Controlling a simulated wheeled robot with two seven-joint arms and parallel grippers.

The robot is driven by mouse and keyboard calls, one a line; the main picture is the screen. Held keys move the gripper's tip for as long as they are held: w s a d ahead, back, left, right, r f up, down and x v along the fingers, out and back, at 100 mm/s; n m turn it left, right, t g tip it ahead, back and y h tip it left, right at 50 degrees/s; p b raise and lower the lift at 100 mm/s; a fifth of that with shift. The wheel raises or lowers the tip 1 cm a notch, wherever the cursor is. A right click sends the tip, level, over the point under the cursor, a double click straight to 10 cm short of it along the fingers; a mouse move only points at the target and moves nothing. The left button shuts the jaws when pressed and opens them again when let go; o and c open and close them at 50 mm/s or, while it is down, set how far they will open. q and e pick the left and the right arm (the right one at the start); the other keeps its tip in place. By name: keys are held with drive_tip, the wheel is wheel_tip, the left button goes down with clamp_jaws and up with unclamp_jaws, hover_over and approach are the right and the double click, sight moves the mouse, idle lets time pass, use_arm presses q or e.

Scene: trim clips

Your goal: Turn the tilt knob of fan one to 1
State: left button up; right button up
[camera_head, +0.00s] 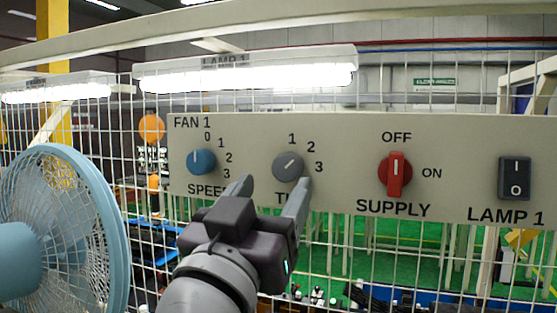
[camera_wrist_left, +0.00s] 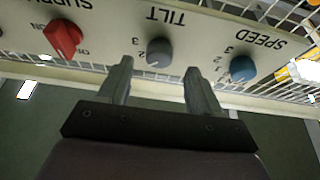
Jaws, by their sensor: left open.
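The grey tilt knob (camera_head: 288,166) of fan one is on the beige panel, with 1, 2 and 3 marked around it. Its light pointer line slants to the upper right, toward the 2. My left gripper (camera_head: 272,183) is open just below the knob, its fingers spread and pointing at the panel; it partly hides the tilt label. In the left wrist view the knob (camera_wrist_left: 159,52) shows just beyond and between the fingertips (camera_wrist_left: 159,68), with nothing held. Whether a finger touches the knob I cannot tell. My right gripper is not in view.
The blue speed knob (camera_head: 202,161) is left of the tilt knob, pointing at 0. The red supply knob (camera_head: 395,174) and black lamp switch (camera_head: 514,178) are to the right. A blue fan (camera_head: 75,235) stands at the left. White wire mesh (camera_head: 380,260) surrounds the panel.

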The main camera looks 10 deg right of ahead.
sight(284, 173)
use_arm(q)
drive_tip(key=x, duration=0.3)
drive_tip(key=shift+w+f+p, duration=0.1)
drive_tip(key=shift+w+p, duration=0.3)
drive_tip(key=shift+w, duration=0.1)
drive_tip(key=shift+d, duration=0.2)
drive_tip(key=shift+s+d+r, duration=0.15)
drive_tip(key=shift+s+r, duration=0.05)
drive_tip(key=shift+s, duration=0.4)
drive_tip(key=shift+w, duration=0.25)
drive_tip(key=c, duration=0.3)
drive_tip(key=shift+w+a+f, duration=0.1)
drive_tip(key=shift+w+a, duration=0.05)
drive_tip(key=shift+a, duration=0.05)
drive_tip(key=c, duration=0.5)
drive_tip(key=shift+d, duration=0.1)
drive_tip(key=shift+c, duration=1.2)
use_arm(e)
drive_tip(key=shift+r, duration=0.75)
